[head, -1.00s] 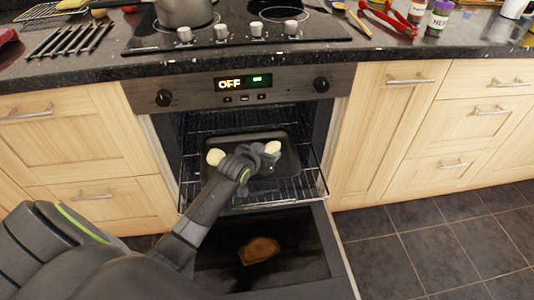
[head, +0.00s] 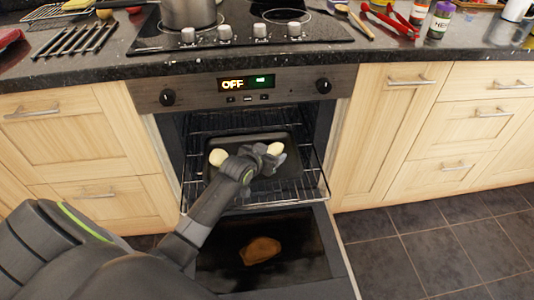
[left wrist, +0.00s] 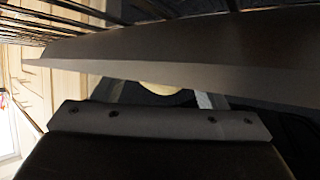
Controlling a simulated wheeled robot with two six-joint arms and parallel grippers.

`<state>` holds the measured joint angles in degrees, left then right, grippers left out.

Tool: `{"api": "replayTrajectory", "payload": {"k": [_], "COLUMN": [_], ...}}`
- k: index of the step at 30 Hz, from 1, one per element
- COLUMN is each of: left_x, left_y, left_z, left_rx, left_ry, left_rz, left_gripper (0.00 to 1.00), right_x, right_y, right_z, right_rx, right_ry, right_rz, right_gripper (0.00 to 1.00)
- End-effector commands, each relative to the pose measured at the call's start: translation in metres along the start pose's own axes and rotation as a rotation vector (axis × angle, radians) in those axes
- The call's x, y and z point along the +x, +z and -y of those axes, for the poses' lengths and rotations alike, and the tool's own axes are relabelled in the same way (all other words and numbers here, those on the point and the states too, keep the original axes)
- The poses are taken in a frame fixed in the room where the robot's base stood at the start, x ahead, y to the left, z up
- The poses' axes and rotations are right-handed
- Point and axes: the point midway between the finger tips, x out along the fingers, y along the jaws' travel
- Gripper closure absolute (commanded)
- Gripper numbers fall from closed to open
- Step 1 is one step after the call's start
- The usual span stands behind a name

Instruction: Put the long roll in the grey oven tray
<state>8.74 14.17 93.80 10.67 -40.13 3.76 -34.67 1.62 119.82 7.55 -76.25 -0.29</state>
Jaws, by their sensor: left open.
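The grey oven tray (head: 294,166) sits on the wire rack inside the open oven. Two pale rounded pieces (head: 218,157) (head: 275,148) show at its left and right. My left gripper (head: 262,157) is open over the tray and hides its middle, so I cannot tell whether the pale pieces are separate or ends of one roll. A pale rounded surface (left wrist: 165,87) also shows beyond the gripper in the left wrist view. A brown bread-like piece (head: 260,250) lies on the lowered oven door. I cannot tell which is the long roll. My right gripper is out of view.
The wire rack (head: 305,188) surrounds the tray, and the lowered oven door (head: 310,265) lies below it. The counter edge (head: 400,53) overhangs above. A pot (head: 190,12) stands on the hob. Tiled floor to the right is clear.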

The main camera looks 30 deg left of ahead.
Motion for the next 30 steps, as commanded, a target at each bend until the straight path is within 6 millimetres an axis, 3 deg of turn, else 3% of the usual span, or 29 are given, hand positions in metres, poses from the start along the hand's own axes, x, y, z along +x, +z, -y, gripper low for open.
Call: {"api": "replayTrajectory", "payload": {"k": [1, 5, 14, 21, 30], "left_x": [0.002, -0.006, -0.064, -0.103, -0.124], "left_y": [0.013, 0.003, -0.003, -0.004, -0.005], "left_z": [-0.001, 0.000, 0.001, 0.001, 0.001], "left_rx": [-0.017, -0.015, -0.009, -0.006, -0.005], "left_ry": [0.001, 0.001, -0.001, -0.001, -0.001], "left_rz": [0.023, 0.024, 0.018, 0.015, 0.013], "left_gripper": [0.34, 0.34, 0.34, 0.34, 0.34], "right_x": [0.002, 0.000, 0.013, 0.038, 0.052], "right_y": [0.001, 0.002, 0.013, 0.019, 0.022], "right_z": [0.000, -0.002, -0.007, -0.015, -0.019], "right_rx": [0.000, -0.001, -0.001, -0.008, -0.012], "right_ry": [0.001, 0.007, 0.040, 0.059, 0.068], "right_rz": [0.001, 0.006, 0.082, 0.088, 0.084], "right_gripper": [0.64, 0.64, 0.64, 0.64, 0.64]}}
